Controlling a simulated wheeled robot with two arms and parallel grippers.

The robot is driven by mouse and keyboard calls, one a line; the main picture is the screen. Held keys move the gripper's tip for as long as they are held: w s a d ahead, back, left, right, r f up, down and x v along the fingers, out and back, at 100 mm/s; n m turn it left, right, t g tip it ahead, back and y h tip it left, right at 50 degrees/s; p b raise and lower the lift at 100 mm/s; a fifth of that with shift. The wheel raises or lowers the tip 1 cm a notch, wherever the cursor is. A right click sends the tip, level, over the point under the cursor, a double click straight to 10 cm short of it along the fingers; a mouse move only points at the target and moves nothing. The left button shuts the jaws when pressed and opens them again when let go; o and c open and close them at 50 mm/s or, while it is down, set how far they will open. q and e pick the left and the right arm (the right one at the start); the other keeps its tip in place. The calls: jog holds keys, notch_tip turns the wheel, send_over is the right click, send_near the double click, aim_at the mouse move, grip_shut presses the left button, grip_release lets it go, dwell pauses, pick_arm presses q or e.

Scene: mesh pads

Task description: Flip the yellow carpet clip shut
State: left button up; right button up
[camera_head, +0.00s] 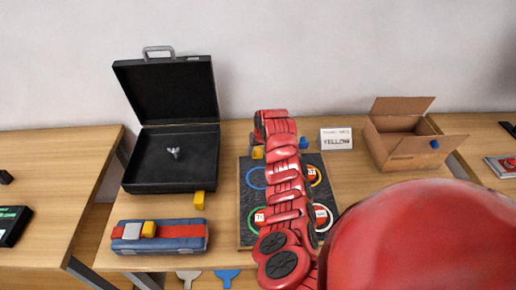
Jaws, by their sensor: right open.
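I cannot tell for certain which yellow part is the carpet clip. A small yellow piece (257,153) shows at the back left of the dark mat (246,205), right by the far end of my right arm. Another yellow piece (149,229) sits beside a pale block on the red band of a blue roll-like case (185,231). A third yellow block (199,198) lies behind that case's right end. My right gripper (259,135) is at the far end of my red arm, over the mat's back edge; its fingers are mostly hidden. My left gripper is out of view.
An open black briefcase (130,180) stands at the back left. A white sign reading YELLOW (336,139) and an open cardboard box (400,150) are at the back right. A small blue piece (304,143) is near the sign. My arm covers the mat's middle.

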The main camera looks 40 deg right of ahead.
grip_shut()
dwell(0.4)
jog(key=shift+d, duration=0.15)
jog(key=shift+s+f+t+h+p, duration=0.1)
jog(key=shift+s+t+h+p, duration=0.05)
jog(key=shift+t+h+p, duration=0.2)
jog(key=shift+s+a+f+t+h, duration=0.1)
jog(key=shift+a+f+t+h, duration=0.2)
jog(key=shift+t, duration=0.25)
